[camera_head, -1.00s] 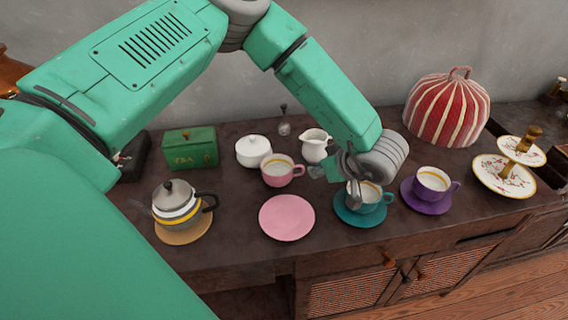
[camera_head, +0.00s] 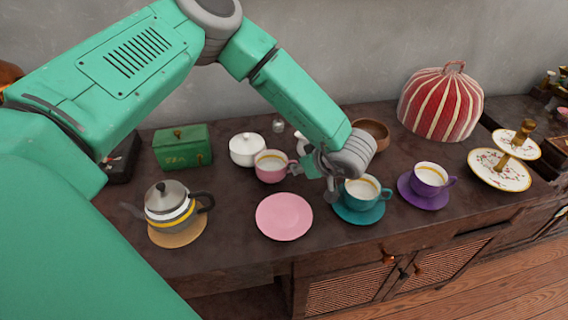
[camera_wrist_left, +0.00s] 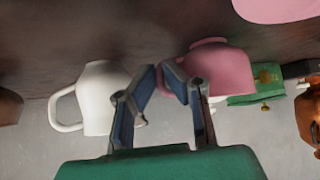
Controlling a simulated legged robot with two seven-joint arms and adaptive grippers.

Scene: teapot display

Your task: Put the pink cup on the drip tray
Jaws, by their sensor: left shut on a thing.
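The pink cup (camera_head: 270,166) stands upright on the dark counter in front of the white lidded pot, pale liquid inside. My left gripper (camera_head: 302,170) is at its right, on the handle side, and is shut on the cup's handle, which the fingers mostly hide. In the left wrist view the cup (camera_wrist_left: 221,72) appears upside down beside my left gripper's fingers (camera_wrist_left: 163,70). A bare round pink plate (camera_head: 284,217) lies in front of the cup. I cannot tell for sure which thing is the drip tray. My right gripper is not in view.
A teal cup (camera_head: 360,190) and a purple cup (camera_head: 428,178) stand on saucers at right. The white jug (camera_wrist_left: 95,97) is close to my fingers. A teapot (camera_head: 170,204), green tin (camera_head: 182,147) and dark block (camera_head: 122,160) are at left.

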